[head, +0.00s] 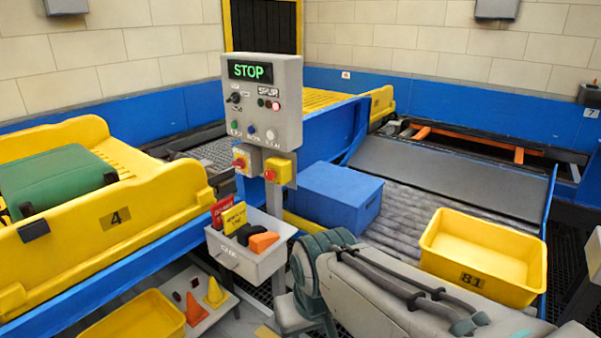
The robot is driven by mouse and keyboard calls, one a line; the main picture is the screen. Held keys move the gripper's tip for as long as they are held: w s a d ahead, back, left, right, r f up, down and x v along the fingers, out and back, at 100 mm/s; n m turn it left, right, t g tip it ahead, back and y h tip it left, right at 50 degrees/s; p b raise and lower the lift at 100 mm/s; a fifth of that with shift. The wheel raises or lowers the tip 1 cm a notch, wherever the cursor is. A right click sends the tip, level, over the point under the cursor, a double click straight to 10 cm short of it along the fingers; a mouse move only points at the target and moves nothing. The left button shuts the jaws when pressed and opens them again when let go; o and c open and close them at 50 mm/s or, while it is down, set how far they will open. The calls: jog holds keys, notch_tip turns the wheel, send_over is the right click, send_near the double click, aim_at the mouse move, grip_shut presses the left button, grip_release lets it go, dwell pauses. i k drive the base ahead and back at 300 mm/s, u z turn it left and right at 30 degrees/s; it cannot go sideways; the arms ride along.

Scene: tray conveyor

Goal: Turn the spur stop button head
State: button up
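A grey control box (262,90) on a post shows a green lit STOP display (250,71). A label that seems to read SPUR is on its face, near a small red button (275,106). Below the box, a yellow housing (283,172) carries a red button head (270,175). My arm crosses the lower right, below and apart from the controls; no gripper fingers show.
A grey bin (243,262) with red, yellow, black and orange items hangs below the controls. A blue box (335,195) and yellow tray 81 (480,255) sit on the roller conveyor at right. Yellow tray 4 (120,215) holds a green case (60,180) at left.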

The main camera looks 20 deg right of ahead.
aim_at(269, 175)
jog(key=u, duration=0.35)
jog(key=k, duration=0.65)
jog(key=u, duration=0.75)
jog(key=i, duration=1.45)
jog(key=z, duration=0.75)
